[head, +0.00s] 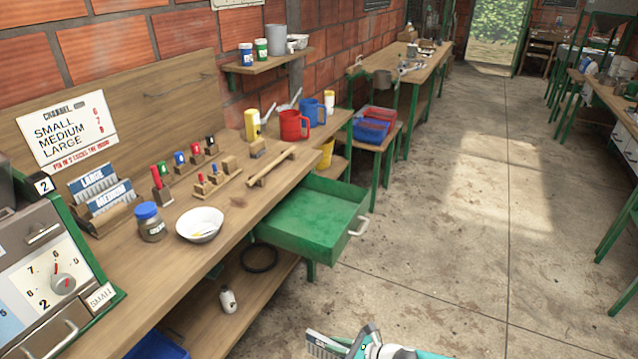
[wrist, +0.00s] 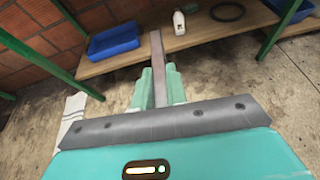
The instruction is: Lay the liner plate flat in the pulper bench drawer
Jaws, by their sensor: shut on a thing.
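The liner plate (head: 322,345) is at the bottom edge of the head view, with a ribbed, light face partly cut off. In the wrist view the plate (wrist: 157,50) shows edge-on as a thin grey strip between the fingers. My gripper (wrist: 160,88) is shut on it; my gripper also shows in the head view (head: 358,343), over the floor in front of the bench. The green pulper bench drawer (head: 305,222) is pulled out from the bench and looks empty. The plate is apart from the drawer, nearer to me. The plate's lettering is not readable.
The wooden bench (head: 243,205) carries a white bowl (head: 200,224), a jar (head: 149,222), tools and a rack with LARGE and MEDIUM plates (head: 103,190). A lower shelf (head: 235,318) holds a bottle and a black ring. The floor to the right is clear.

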